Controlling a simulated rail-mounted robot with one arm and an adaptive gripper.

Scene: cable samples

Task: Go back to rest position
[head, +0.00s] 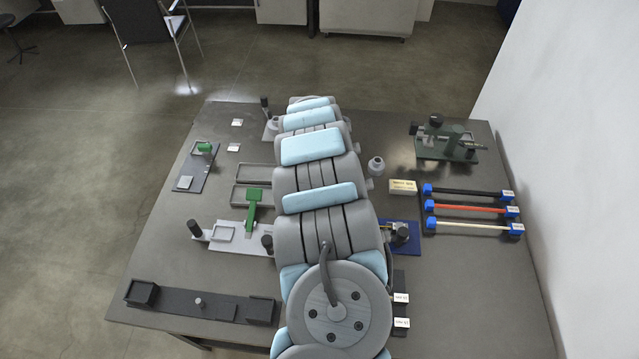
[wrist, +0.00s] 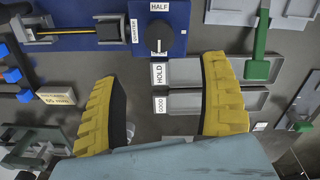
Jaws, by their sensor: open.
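My gripper (wrist: 163,78) shows in the wrist view with its two yellow ridged fingers spread wide apart. Nothing is between them. It hangs above the table, over grey trays (wrist: 184,103) with tags reading HOLD and GOOD. In the head view my arm stretches along the middle of the table toward its far side, and it hides the gripper. Three cable samples lie side by side at the right: a black one (head: 468,192), a red one (head: 468,207) and a white one (head: 468,226), each with blue end blocks.
A blue plate with a black dial (wrist: 159,38) lies beyond the fingers. A green-handled fixture (head: 253,205) stands left of my arm; a green-based device (head: 447,152) stands back right. A long black fixture (head: 198,304) lies front left. A white wall (head: 575,130) rises at right.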

